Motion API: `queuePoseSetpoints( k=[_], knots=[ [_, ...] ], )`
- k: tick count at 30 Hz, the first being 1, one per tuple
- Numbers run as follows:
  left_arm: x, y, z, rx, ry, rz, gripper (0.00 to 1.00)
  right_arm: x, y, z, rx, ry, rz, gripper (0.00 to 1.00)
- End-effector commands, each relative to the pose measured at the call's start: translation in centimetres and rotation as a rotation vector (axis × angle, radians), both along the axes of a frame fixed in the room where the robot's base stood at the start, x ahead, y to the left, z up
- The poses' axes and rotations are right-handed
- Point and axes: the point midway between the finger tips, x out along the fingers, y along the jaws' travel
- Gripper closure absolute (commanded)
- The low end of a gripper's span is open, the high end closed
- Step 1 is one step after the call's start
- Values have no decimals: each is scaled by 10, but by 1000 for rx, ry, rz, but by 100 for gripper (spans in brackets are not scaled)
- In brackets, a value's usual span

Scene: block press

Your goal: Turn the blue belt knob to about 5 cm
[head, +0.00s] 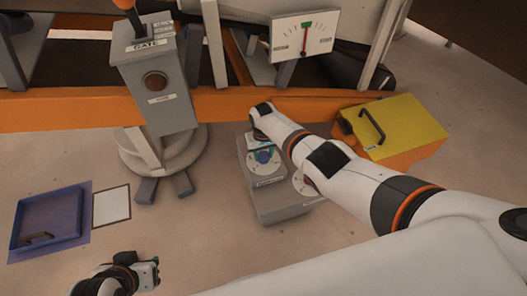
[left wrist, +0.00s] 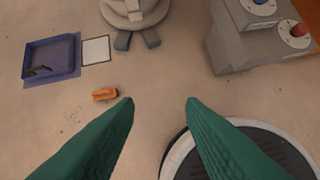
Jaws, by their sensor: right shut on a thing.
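The blue belt knob (head: 263,156) sits on a pale round dial on top of a grey control box (head: 280,205). My right gripper (head: 262,148) reaches down over the knob, with its teal fingers shut on it; the wrist hides part of the dial. The dial's scale is too small to read. In the left wrist view the blue knob (left wrist: 260,2) shows at the top edge. My left gripper (left wrist: 160,101) is open and empty, with green fingers apart above the floor; its wrist shows low in the head view.
A red knob (left wrist: 299,30) is on the same box, partly behind my right arm in the head view. A gauge (head: 303,36) has its needle near a green mark. A yellow-topped box (head: 405,122), grey gate post (head: 155,90) and blue tray (head: 48,218) stand around. An orange block (left wrist: 105,94) lies on the floor.

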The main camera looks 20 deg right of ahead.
Motion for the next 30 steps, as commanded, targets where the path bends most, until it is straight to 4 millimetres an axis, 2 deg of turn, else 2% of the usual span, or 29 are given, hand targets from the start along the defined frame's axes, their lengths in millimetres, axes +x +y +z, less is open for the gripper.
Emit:
queuePoseSetpoints(
  k=[6, 15, 30],
  knots=[
    [-13, 4, -3, 15, 69, 6, 64, -1, 2, 0, 3, 2, -179, 82],
    [-23, 7, -4, 24, 117, 10, 64, 0, 1, 0, 2, 2, -348, 82],
    [-26, 8, -5, 28, 136, 12, 64, 0, 0, 0, 1, 0, -417, 82]
  ],
)
